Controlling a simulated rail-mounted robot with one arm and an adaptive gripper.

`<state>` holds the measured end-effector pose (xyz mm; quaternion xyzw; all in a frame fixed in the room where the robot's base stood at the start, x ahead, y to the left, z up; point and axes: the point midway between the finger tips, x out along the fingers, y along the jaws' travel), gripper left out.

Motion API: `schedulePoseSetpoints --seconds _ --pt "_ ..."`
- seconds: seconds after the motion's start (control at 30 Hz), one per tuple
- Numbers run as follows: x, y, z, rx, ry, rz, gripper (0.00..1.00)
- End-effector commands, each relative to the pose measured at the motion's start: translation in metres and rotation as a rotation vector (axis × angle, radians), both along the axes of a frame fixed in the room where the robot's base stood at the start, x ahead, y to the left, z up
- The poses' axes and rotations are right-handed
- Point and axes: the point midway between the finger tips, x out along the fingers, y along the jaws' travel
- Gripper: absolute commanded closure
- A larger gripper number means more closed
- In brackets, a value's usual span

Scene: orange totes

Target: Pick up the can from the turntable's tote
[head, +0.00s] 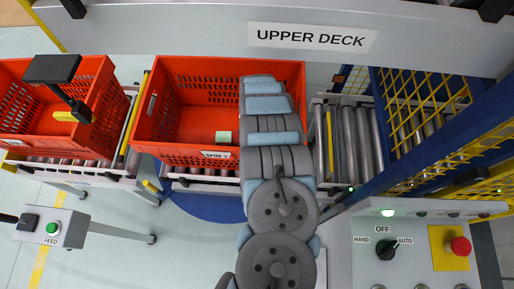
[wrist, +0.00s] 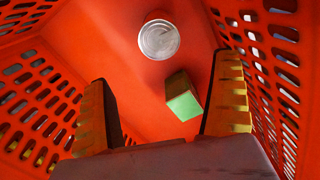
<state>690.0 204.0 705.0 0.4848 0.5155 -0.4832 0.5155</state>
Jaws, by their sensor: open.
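The can (wrist: 159,39) stands upright on the floor of the red-orange tote, its round silvery top facing the wrist camera. The tote (head: 165,130) sits over the blue turntable (head: 205,205) in the head view; its wall also shows in the wrist view (wrist: 40,90). My gripper (wrist: 170,100) is open and empty above the tote floor, with its fingers wide apart. The can lies beyond the fingertips, near the middle of the wrist view.
A second orange tote (head: 100,90) stands at left on rollers. A yellow mesh fence (head: 425,100) and control panel (head: 410,240) stand at right.

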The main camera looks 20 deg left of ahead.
Motion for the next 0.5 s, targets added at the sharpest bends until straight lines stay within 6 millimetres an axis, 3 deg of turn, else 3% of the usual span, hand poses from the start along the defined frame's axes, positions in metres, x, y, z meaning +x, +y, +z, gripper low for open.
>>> schedulePoseSetpoints --seconds 0.1,0.5 --pt "-0.003 -0.001 -0.017 -0.001 0.005 -0.001 0.05" --pt "0.000 0.000 -0.053 0.001 -0.001 -0.001 0.05"
